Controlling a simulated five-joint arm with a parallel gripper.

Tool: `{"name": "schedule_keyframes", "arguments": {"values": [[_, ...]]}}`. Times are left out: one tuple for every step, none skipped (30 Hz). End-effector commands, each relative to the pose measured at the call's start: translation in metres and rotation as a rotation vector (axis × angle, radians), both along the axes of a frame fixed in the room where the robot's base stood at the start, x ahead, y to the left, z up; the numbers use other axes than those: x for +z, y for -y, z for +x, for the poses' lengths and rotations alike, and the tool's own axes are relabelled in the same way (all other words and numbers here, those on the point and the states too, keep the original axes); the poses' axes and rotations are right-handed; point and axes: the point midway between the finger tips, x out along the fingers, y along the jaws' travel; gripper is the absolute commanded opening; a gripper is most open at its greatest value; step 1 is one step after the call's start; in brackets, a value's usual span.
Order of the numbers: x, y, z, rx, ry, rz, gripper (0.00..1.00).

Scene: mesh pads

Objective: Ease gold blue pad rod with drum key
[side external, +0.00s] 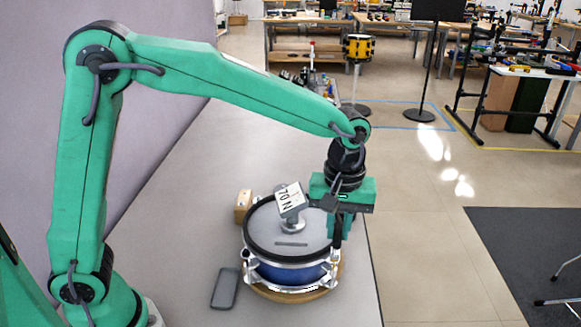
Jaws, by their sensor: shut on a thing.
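A blue drum pad (290,272) with a grey mesh head and black hoop sits on a round wooden base near the table's right edge. Silver lugs and rods show around its side. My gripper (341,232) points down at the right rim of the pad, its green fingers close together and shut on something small. I take this to be the drum key, but the fingers hide it. The gold rod cannot be made out; the rim under the gripper is partly hidden.
A gauge (290,201) with a tilted display reading about 70 N stands on the mesh head, just left of my gripper. A wooden block (243,206) and a dark flat rounded tray (225,288) lie left of the pad. The table left of these is clear.

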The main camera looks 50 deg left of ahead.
Motion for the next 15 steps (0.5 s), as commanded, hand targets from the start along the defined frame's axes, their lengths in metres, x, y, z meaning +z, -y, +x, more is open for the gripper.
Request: {"name": "schedule_keyframes", "arguments": {"values": [[0.0004, 0.0003, 0.0005, 0.035, 0.002, -0.001, 0.00], [0.0004, 0.0004, 0.0006, 0.057, 0.002, -0.001, 0.00], [0.0004, 0.0005, 0.0005, 0.087, 0.002, -0.001, 0.00], [0.0004, 0.0005, 0.0005, 0.109, 0.002, -0.001, 0.00], [0.0004, 0.0005, 0.0005, 0.133, 0.002, -0.001, 0.00], [0.0004, 0.0005, 0.0005, 0.163, 0.001, 0.000, 0.00], [0.0004, 0.0005, 0.0005, 0.185, 0.001, 0.000, 0.00], [0.0004, 0.0005, 0.0004, 0.188, 0.001, -0.001, 0.00], [0.0004, 0.0005, 0.0004, 0.184, 0.001, -0.001, 0.00], [0.0004, 0.0005, 0.0004, 0.182, 0.001, -0.001, 0.00], [0.0004, 0.0005, 0.0004, 0.178, 0.001, -0.001, 0.00], [0.0004, 0.0005, 0.0004, 0.169, 0.001, -0.001, 0.00], [0.0004, 0.0005, 0.0004, 0.158, 0.001, -0.001, 0.00], [0.0004, 0.0005, 0.0004, 0.147, 0.001, -0.001, 0.00], [0.0004, 0.0005, 0.0004, 0.126, 0.001, -0.001, 0.00]]}}
